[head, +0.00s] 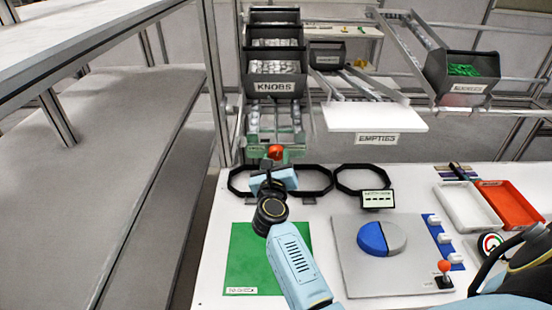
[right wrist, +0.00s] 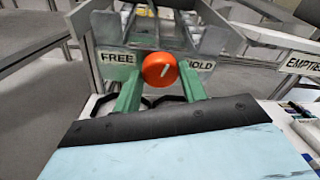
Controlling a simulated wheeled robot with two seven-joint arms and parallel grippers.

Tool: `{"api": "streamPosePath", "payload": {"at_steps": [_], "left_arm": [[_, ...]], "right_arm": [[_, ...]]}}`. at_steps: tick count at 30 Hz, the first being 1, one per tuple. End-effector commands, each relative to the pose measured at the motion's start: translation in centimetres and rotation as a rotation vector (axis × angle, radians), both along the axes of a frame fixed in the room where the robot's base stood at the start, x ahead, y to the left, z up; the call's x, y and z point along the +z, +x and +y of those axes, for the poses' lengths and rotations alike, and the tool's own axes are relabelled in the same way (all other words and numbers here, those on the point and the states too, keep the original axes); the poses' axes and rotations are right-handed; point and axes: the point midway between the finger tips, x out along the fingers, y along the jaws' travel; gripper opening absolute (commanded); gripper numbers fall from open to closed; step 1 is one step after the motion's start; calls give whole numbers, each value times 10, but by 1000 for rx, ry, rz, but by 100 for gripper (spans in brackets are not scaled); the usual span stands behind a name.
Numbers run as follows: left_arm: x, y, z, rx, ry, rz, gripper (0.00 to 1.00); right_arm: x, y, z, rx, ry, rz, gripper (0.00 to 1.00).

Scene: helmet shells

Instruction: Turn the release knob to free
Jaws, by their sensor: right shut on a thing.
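The release knob (head: 276,152) is a round orange knob at the foot of the rack with the KNOBS bin. In the right wrist view the knob (right wrist: 159,69) sits between a FREE label (right wrist: 118,57) on the left and a HOLD label (right wrist: 203,66) on the right. My right gripper (head: 275,168) reaches up to the knob. In the wrist view its two green fingers (right wrist: 162,78) stand on either side of the knob, shut on it. My left gripper is not in view.
A green mat (head: 245,255) and a grey plate (head: 350,280) with a blue-and-grey disc lie in front. White (head: 470,212) and red (head: 510,205) trays stand right. The KNOBS bin (head: 275,86) is above the knob.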

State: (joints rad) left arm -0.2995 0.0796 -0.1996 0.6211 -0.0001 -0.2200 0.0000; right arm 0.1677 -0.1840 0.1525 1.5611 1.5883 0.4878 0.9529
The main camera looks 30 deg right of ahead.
Motion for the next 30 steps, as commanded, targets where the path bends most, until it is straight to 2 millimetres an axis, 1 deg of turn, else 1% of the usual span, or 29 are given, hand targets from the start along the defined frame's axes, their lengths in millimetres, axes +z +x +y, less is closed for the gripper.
{"api": "streamPosePath", "payload": {"at_steps": [30], "left_arm": [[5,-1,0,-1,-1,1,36]], "right_arm": [[-4,2,3,-101,-424,265,19]]}}
